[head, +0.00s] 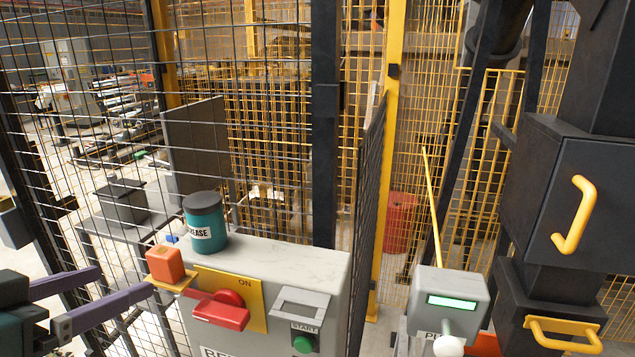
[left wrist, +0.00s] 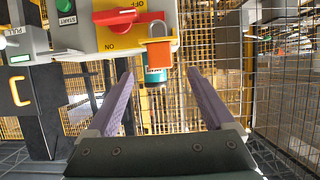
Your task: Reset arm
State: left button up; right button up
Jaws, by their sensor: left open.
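My left gripper (head: 125,282) comes in from the left of the head view with two purple fingers apart and nothing between them. An orange padlock (head: 165,263) sits at the left edge of the control box's yellow plate (head: 250,290), just beyond the fingertips. In the left wrist view, the padlock (left wrist: 159,50) shows a metal shackle, ahead of the open fingers (left wrist: 160,74). A red switch handle (head: 220,309) is on the plate, below the word ON. A green START button (head: 303,344) is to its right. My right gripper is not in view.
A teal grease can (head: 204,222) stands on top of the grey control box (head: 290,258). Mesh fencing (head: 90,130) rises behind. A grey post box (head: 448,298) with a lit green display and a black cabinet (head: 545,180) with yellow handles stand at right.

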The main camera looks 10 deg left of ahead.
pick_arm(q)
jog(key=s+d+f+g+y, duration=0.1)
jog(key=s+d+f+g, duration=0.1)
jog(key=s+d+g, duration=0.45)
jog(key=s+d+f+g, duration=0.2)
jog(key=s+d+g, duration=0.15)
jog(key=s, duration=0.65)
notch_tip(320, 180, up, 22)
jog(key=s+m+p, duration=0.1)
jog(key=p, duration=2.1)
jog(key=shift+s+d+r, duration=0.2)
jog(key=shift+d, duration=0.15)
